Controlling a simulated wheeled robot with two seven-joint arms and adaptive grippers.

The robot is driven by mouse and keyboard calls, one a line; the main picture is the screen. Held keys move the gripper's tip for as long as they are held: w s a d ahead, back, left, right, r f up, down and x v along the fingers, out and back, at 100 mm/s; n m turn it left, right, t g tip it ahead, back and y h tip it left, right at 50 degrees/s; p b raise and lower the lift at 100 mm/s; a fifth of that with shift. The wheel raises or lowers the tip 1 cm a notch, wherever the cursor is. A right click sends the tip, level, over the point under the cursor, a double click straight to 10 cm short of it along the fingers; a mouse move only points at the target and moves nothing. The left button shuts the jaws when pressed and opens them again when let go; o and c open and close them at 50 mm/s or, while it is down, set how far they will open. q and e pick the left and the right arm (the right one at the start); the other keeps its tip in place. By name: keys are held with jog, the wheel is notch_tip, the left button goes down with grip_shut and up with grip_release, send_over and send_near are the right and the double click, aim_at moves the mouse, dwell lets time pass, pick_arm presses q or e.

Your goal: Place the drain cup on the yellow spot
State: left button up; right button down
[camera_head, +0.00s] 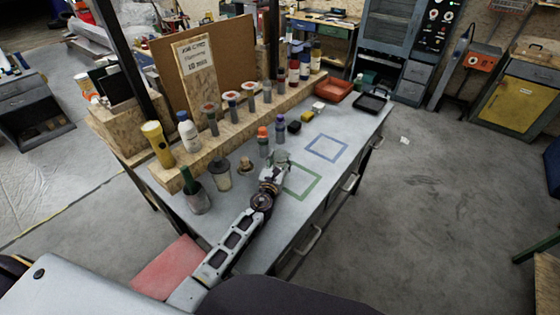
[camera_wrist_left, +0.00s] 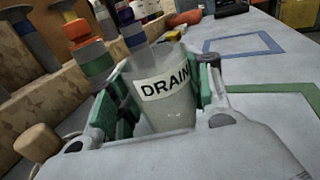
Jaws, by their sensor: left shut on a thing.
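The drain cup (camera_wrist_left: 165,95) is a translucent grey cup with a white "DRAIN" label. In the left wrist view it sits between the green finger pads of my left gripper (camera_wrist_left: 160,105), which is shut on it. In the head view my left gripper (camera_head: 274,168) is over the workbench, just left of the green square outline, and the cup (camera_head: 281,157) shows only in small part at its fingers. I cannot tell whether the cup touches the bench. I make out no yellow spot on the bench. My right gripper is not in view.
A green square outline (camera_head: 317,187) and a blue one (camera_head: 343,153) mark bare bench top. A brush pot (camera_head: 198,201), another cup (camera_head: 219,179) and a wooden knob (camera_head: 245,165) stand left. Orange-capped (camera_head: 262,142) and purple-capped bottles (camera_head: 280,130) stand behind. A wooden rack (camera_head: 222,144) lines the back.

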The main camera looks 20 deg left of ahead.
pick_arm(q)
jog(key=shift+f, duration=0.15)
jog(key=o, duration=1)
jog(key=shift+o, duration=0.2)
jog(key=shift+s, duration=0.1)
jog(key=shift+s+b, duration=0.35)
jog(key=shift+s, duration=5.55)
